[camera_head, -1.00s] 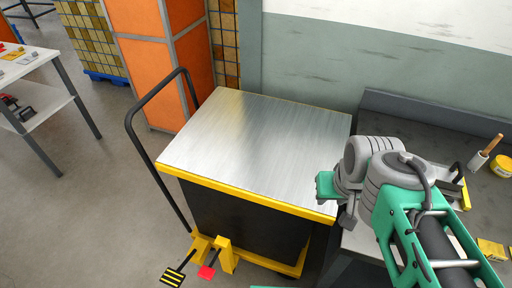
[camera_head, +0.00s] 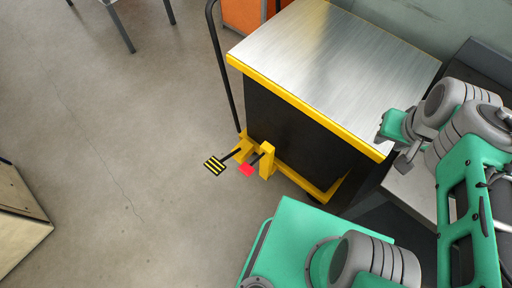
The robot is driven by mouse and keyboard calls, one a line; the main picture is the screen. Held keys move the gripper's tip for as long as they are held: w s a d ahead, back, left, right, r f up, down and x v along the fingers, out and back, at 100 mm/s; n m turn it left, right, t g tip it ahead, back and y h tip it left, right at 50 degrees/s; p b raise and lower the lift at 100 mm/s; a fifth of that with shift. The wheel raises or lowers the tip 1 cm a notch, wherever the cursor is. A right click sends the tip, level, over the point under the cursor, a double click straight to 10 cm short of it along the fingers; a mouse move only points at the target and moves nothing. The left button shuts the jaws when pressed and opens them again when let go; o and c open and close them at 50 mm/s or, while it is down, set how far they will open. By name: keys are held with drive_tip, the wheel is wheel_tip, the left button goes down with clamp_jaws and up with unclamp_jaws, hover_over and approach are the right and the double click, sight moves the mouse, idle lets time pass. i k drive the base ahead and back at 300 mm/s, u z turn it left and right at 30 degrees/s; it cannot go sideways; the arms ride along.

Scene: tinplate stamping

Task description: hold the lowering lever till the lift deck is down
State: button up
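The lift cart's bare metal deck (camera_head: 335,55) has a yellow rim and stands raised above a tall black skirt (camera_head: 290,125). At the foot of the cart's left end, a small red pedal (camera_head: 247,170) sticks out beside a yellow post (camera_head: 267,160); it looks like the lowering lever. A black-and-yellow striped pedal (camera_head: 215,165) lies to its left. My gripper (camera_head: 399,145) is at the right, near the deck's front right corner and well away from both pedals. Its fingers are too unclear to tell whether they are open or shut.
The cart's black push handle (camera_head: 222,75) rises at its left end. A dark workbench (camera_head: 480,65) stands to the right behind my arm. An orange cabinet (camera_head: 243,15) is behind the cart. A wooden box (camera_head: 18,205) sits at the far left. The floor left of the pedals is clear.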

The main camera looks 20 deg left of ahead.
sight(247, 169)
drive_tip(key=z, duration=0.15)
drive_tip(key=k, duration=0.3)
drive_tip(key=u, duration=0.55)
drive_tip(key=i, duration=0.3)
drive_tip(key=u, duration=1.6)
drive_tip(key=k, duration=0.6)
drive_tip(key=u, duration=0.95)
drive_tip(key=i, duration=1.15)
drive_tip(key=z, duration=0.75)
drive_tip(key=i, duration=0.55)
drive_tip(key=z, duration=0.55)
